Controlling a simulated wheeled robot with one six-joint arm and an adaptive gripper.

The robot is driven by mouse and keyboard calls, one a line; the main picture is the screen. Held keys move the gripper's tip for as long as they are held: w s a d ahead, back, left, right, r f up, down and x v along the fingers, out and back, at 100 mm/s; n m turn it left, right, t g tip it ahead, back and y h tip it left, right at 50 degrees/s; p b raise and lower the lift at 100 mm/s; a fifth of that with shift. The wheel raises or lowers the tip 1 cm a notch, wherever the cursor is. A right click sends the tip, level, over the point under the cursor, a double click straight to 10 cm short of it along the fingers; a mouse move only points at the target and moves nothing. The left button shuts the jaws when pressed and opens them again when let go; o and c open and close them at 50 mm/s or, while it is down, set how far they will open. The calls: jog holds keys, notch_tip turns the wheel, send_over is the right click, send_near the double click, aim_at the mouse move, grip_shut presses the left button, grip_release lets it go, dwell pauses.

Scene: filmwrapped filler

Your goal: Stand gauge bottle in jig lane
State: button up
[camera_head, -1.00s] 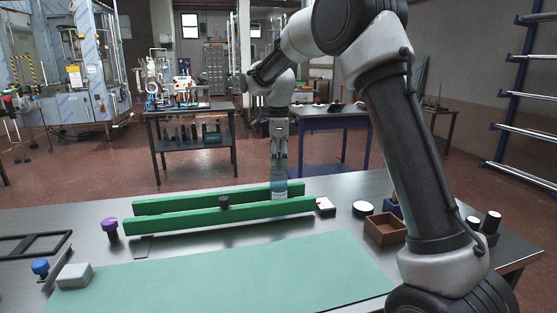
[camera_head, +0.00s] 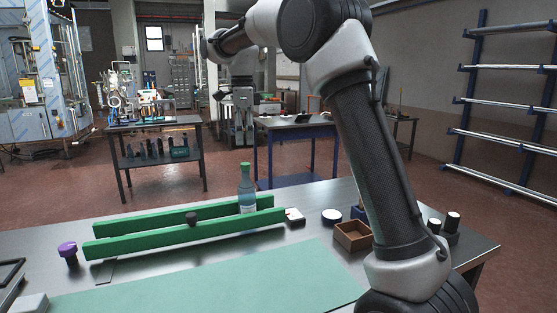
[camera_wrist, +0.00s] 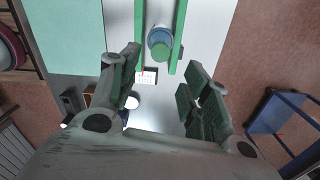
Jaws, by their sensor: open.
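The gauge bottle (camera_head: 246,196), with a green cap and a pale label, stands upright between the two green rails of the jig lane, near their right end. The front rail (camera_head: 160,238) hides its base. In the wrist view the bottle (camera_wrist: 159,42) is seen from above, between the rails. My gripper (camera_head: 238,143) is open and empty, above and behind the bottle and apart from it. Its green-padded fingers (camera_wrist: 161,85) show spread apart in the wrist view.
A dark knob (camera_head: 191,219) sits at the front rail. A white block (camera_head: 294,216), a round white-topped thing (camera_head: 331,217) and a brown box (camera_head: 353,236) lie to the right. A purple-capped thing (camera_head: 68,254) stands left. The green mat (camera_head: 220,282) in front is clear.

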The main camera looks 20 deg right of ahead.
jog(key=s+d+r+n+t, duration=0.1)
jog(key=s+d+r+n, duration=0.1)
jog(key=s+d+n, duration=0.45)
jog(key=s+d+r+n+t, duration=0.1)
jog(key=s+d+r+n, duration=0.15)
jog(key=s, duration=0.75)
jog(key=s+d+f+n, duration=0.2)
jog(key=s+f+n, duration=0.1)
jog(key=s, duration=0.4)
jog(key=s+d+f+n+t, duration=0.1)
jog(key=s+d+f+n, duration=0.1)
jog(key=s+f+n, duration=0.2)
jog(key=s+d+f+n+t, duration=0.1)
jog(key=s+f+n, duration=0.3)
jog(key=s, duration=0.6)
jog(key=shift+s+d, duration=0.25)
jog(key=shift+d, duration=0.2)
